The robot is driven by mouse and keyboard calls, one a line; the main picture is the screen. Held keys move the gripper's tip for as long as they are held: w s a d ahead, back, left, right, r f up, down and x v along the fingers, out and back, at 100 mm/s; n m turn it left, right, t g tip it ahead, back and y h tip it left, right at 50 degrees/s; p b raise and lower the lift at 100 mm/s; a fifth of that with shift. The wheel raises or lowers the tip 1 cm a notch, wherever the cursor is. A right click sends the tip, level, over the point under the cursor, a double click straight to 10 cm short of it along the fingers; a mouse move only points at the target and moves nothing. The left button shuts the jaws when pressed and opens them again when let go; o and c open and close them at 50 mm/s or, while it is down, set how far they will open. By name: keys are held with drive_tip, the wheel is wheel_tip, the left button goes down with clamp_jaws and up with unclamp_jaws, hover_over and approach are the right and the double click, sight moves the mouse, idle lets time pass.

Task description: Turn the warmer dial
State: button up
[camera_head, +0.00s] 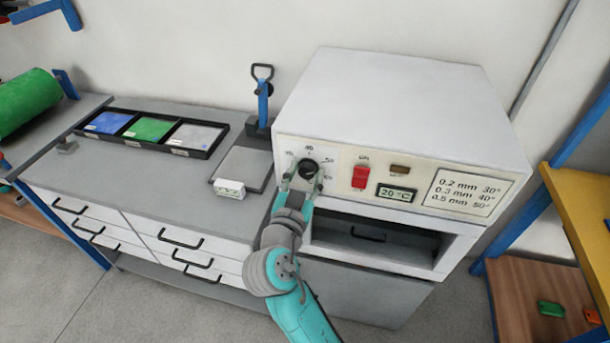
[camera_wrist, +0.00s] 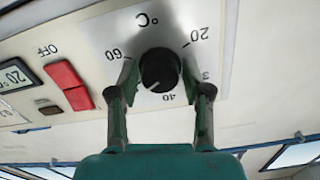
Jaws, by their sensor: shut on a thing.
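The warmer (camera_head: 400,100) is a white box on the bench with a cream front panel. Its round black dial (camera_head: 307,168) sits at the panel's left on a white scale plate. In the wrist view the dial (camera_wrist: 160,70) shows upside down, with 20, 40 and 60 readable around it. A small pale mark on the knob faces roughly towards the 40 side. My gripper (camera_head: 304,180) is shut on the dial, one finger on each side. The display (camera_head: 396,194) reads 20 °C. A printed label (camera_head: 468,192) lists 0.2 mm 30°, 0.3 mm 40°, 0.5 mm 50°.
A red switch (camera_head: 359,177) is right of the dial. An open slot (camera_head: 375,238) lies below the panel. Left on the bench are a black tray (camera_head: 104,134) with blue, green and grey sheets and a blue-handled press (camera_head: 263,100). A yellow-topped shelf (camera_head: 585,205) stands at the right.

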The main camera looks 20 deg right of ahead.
drive_tip(key=o, duration=1.2)
drive_tip(key=shift+f, duration=0.1)
drive_tip(key=shift+c, duration=0.2)
drive_tip(key=v, duration=1.2)
drive_tip(key=s+d+f+n+y, duration=0.2)
drive_tip(key=s+f+n+y, duration=0.35)
drive_tip(key=f, duration=0.45)
drive_tip(key=s+d+f+n+y, duration=0.3)
drive_tip(key=s+f+n+y, duration=0.15)
drive_tip(key=s+f, duration=0.35)
drive_tip(key=d+f+v, duration=0.1)
drive_tip(key=v, duration=0.9)
drive_tip(key=d+f+v, duration=0.1)
drive_tip(key=d+v, duration=0.1)
drive_tip(key=v, duration=0.8)
drive_tip(key=shift+s+m+y, duration=0.3)
drive_tip(key=shift+s, duration=0.05)
